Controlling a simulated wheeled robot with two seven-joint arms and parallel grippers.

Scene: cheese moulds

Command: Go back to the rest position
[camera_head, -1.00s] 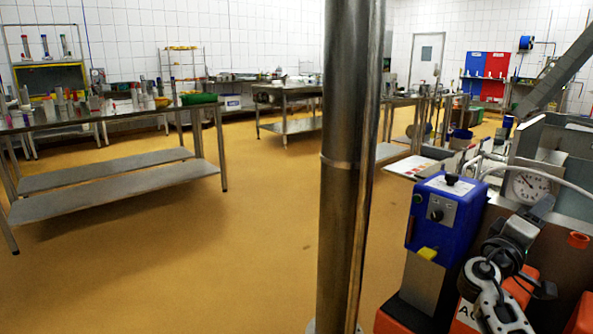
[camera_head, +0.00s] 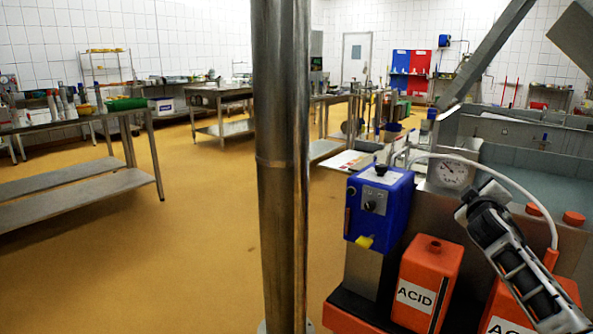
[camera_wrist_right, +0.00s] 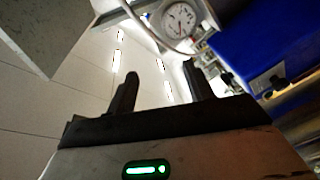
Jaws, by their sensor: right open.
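My right gripper (camera_head: 480,194) is at the lower right of the head view, at the end of my arm. It is raised in front of the machine with the gauge. In the right wrist view its two dark fingers (camera_wrist_right: 161,76) stand apart with nothing between them. A round dial gauge (camera_wrist_right: 179,20) and a blue housing (camera_wrist_right: 270,40) lie beyond the fingers there. My left gripper is not in view.
A blue pump box (camera_head: 379,204) and an orange acid can (camera_head: 427,283) stand just left of my right arm. The gauge (camera_head: 453,173) sits behind it. A steel column (camera_head: 283,160) crosses the middle. Open yellow floor (camera_head: 190,240) lies to the left, with steel tables beyond.

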